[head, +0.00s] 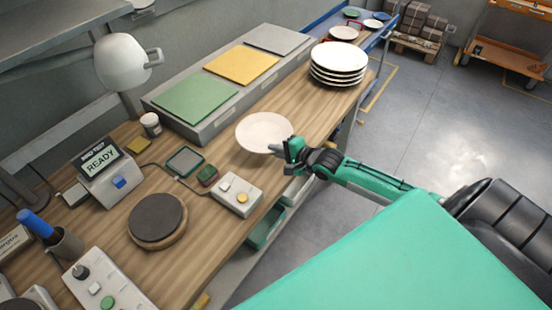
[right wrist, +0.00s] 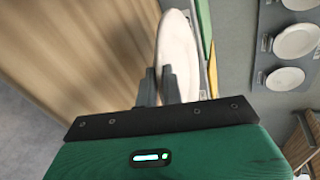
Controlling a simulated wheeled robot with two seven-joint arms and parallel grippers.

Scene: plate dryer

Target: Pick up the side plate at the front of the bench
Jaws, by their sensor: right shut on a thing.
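The white side plate (head: 263,131) is at the front of the wooden bench in the head view, roughly level. My right gripper (head: 287,150) is at its right edge, shut on the rim. In the right wrist view the plate (right wrist: 177,52) is seen nearly edge-on, between the two dark fingers of my right gripper (right wrist: 159,86). My left gripper is not in view.
A stack of white plates (head: 338,63) stands at the bench's far right end. Behind is a grey block with green (head: 196,98), yellow and grey panels. A white button box (head: 236,194) and a dark round pad (head: 156,217) lie to the near left.

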